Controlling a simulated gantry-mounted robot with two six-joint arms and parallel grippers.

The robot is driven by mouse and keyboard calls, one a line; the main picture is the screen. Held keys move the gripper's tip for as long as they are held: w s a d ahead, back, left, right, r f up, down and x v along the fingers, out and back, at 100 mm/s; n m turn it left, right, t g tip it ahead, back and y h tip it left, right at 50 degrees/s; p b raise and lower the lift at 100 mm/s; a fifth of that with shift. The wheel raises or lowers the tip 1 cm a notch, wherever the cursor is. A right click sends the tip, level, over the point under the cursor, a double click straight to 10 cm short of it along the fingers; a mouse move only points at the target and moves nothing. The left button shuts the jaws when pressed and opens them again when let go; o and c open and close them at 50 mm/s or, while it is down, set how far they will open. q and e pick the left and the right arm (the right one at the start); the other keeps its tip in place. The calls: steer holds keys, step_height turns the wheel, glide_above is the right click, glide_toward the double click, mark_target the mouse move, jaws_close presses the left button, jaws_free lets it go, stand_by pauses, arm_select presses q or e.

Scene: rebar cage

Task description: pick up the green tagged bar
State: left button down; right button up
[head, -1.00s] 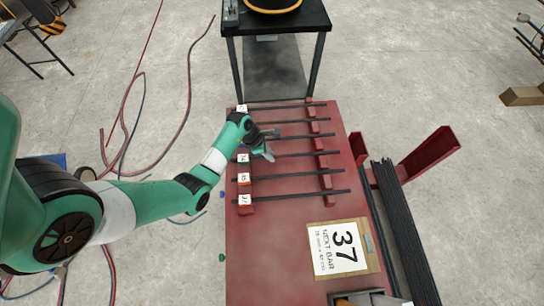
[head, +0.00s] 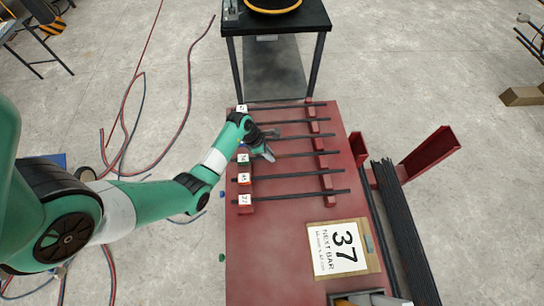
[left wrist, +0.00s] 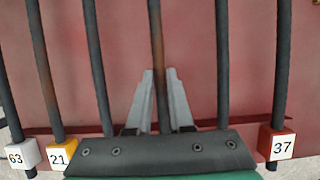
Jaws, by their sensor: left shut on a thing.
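Several dark bars lie side by side across a red rack, with numbered tags at their left ends in the head view. The green tagged bar (head: 298,154) is the fourth from the far end, its tag (head: 243,159) just left of my left gripper. My left gripper (head: 266,155) is down at this bar near its tagged end. In the left wrist view the fingers (left wrist: 160,95) are shut on the middle bar (left wrist: 156,35), one on each side. Its tag is hidden there behind the gripper body. My right gripper is not in view.
Neighbouring bars (left wrist: 94,55) and (left wrist: 222,60) run close on both sides. A sign (head: 337,248) reading 37 NEXT BAR lies on the red table (head: 265,260). A black table (head: 300,18) is beyond.

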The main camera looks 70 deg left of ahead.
arm_select(q)
steer(key=shift+r, duration=0.15)
steer(key=shift+r+p, duration=0.45)
steer(key=shift+r, duration=0.1)
step_height(320, 180, up, 3)
steer(key=shift+f+p, duration=0.15)
steer(key=shift+p, duration=0.65)
steer(key=s+d+r+p, duration=0.6)
steer(key=s+d+r, duration=0.3)
steer(key=d, duration=0.1)
steer(key=shift+s+d, duration=0.2)
